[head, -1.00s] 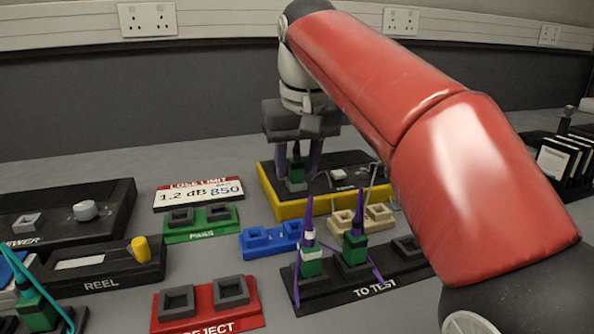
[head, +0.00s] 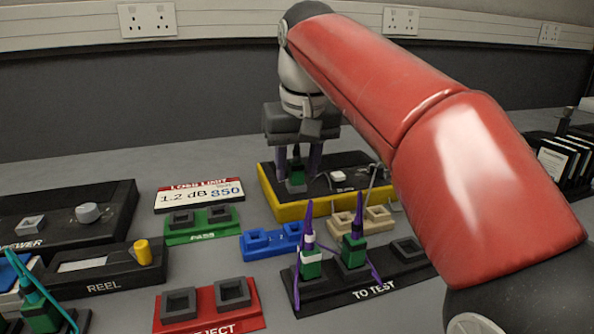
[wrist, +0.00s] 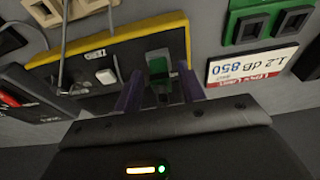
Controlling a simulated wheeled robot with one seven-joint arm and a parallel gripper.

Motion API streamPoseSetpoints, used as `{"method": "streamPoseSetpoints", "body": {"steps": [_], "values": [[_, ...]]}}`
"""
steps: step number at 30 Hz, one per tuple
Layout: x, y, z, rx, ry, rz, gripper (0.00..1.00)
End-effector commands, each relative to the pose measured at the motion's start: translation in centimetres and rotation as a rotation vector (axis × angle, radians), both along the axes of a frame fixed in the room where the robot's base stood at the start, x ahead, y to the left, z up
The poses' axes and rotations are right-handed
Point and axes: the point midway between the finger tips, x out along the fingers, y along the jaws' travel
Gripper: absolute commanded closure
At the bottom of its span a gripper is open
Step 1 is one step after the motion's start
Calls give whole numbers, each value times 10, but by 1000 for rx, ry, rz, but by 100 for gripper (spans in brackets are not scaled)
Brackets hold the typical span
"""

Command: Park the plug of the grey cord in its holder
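A green plug (head: 297,180) with a dark upper body stands in the yellow-edged black unit (head: 275,205). It also shows in the wrist view (wrist: 158,68). My gripper (head: 299,172) is above it, with its purple fingers down on either side of the plug. In the wrist view my gripper (wrist: 162,88) shows gaps between the fingers and the plug, so it is open. A thin grey wire (head: 374,178) bends up at the unit's right end; I cannot tell if it joins this plug. Which holder belongs to the grey cord is not clear.
Two green plugs with purple cords stand in the TO TEST rack (head: 345,292). Empty-looking holders are the green PASS (head: 203,235), red REJECT (head: 205,322), blue (head: 272,252) and tan (head: 340,232) ones. A LOSS LIMIT sign (head: 198,196) lies left of the unit.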

Motion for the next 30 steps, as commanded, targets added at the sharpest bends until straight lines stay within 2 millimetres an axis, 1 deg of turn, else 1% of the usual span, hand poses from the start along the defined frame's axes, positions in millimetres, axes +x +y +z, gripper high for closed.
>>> {"method": "streamPoseSetpoints", "body": {"steps": [1,2,9,11,23,30], "values": [[0,0,0,0,0,0,60],[0,0,0,0,0,0,63],[0,0,0,0,-1,0,94],[0,0,0,0,-1,0,100],[0,0,3,1,-2,0,100],[0,0,14,1,-2,0,100]]}}
